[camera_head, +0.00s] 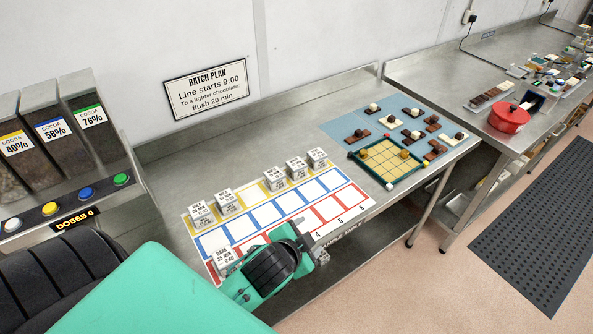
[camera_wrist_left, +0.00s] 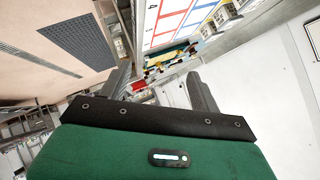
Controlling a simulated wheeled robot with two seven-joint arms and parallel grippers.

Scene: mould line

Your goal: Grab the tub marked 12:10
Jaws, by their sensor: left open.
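Several small grey tubs with white printed labels stand on a chart (camera_head: 240,228) of yellow, blue and red squares. In the head view, two tubs (camera_head: 200,215) (camera_head: 228,202) are at the upper left of the chart and three (camera_head: 274,179) (camera_head: 297,169) (camera_head: 318,159) at its upper right. One more tub (camera_head: 226,261), labelled dark, is at the lower left beside my arm. The labels are too small for me to find 12:10. My left gripper (camera_head: 314,245) is over the chart's front edge. In the left wrist view its fingers (camera_wrist_left: 160,88) are apart with nothing between them. My right gripper is out of view.
The steel table (camera_head: 160,190) carries a blue mat (camera_head: 345,130) with chocolates and a green-framed grid tray (camera_head: 391,184). Cocoa bins (camera_head: 60,145) with buttons stand at the left. A red pot (camera_head: 509,117) is on the further bench. A dark floor mat (camera_head: 540,230) lies at the right.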

